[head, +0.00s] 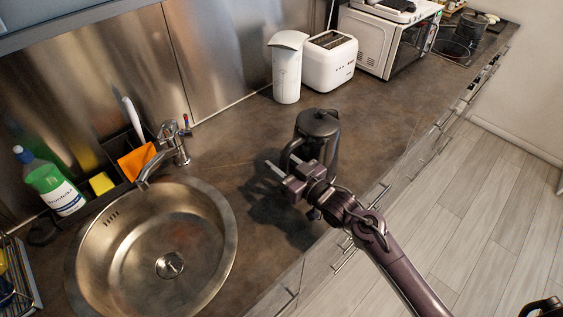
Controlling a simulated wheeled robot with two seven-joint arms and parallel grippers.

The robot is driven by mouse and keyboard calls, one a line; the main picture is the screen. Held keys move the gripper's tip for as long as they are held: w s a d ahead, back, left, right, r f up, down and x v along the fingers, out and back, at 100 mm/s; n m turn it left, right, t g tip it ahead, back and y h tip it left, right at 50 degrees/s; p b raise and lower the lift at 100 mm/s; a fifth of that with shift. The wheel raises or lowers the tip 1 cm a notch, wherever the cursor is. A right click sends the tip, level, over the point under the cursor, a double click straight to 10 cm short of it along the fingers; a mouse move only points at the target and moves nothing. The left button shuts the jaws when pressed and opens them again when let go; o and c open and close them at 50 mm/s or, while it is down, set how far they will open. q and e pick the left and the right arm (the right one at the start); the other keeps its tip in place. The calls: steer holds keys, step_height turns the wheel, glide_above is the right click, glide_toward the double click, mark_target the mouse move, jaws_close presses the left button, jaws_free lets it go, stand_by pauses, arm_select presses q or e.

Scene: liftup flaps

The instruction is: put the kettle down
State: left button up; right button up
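The dark kettle (319,126) is upright over the counter near its front edge, right of the sink. Its curved handle (287,153) faces left. My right gripper (281,165) comes in from the lower right, in front of the kettle, with its pale fingertips at the handle. I cannot tell whether the fingers are closed on the handle. The gripper hides much of the kettle's lower part, so I cannot tell whether its base touches the counter. A dark shadow lies on the counter below and left of it.
The round sink (215,255) and tap (176,145) are at left. A white canister (287,75), toaster (329,62) and microwave (382,40) stand along the back. The brown counter (385,100) is clear behind and right of the kettle. The floor drops away at right.

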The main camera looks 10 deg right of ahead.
steer(key=shift+r, duration=0.15)
steer(key=b+v, duration=0.2)
steer(key=v, duration=1)
stand_by(0.3)
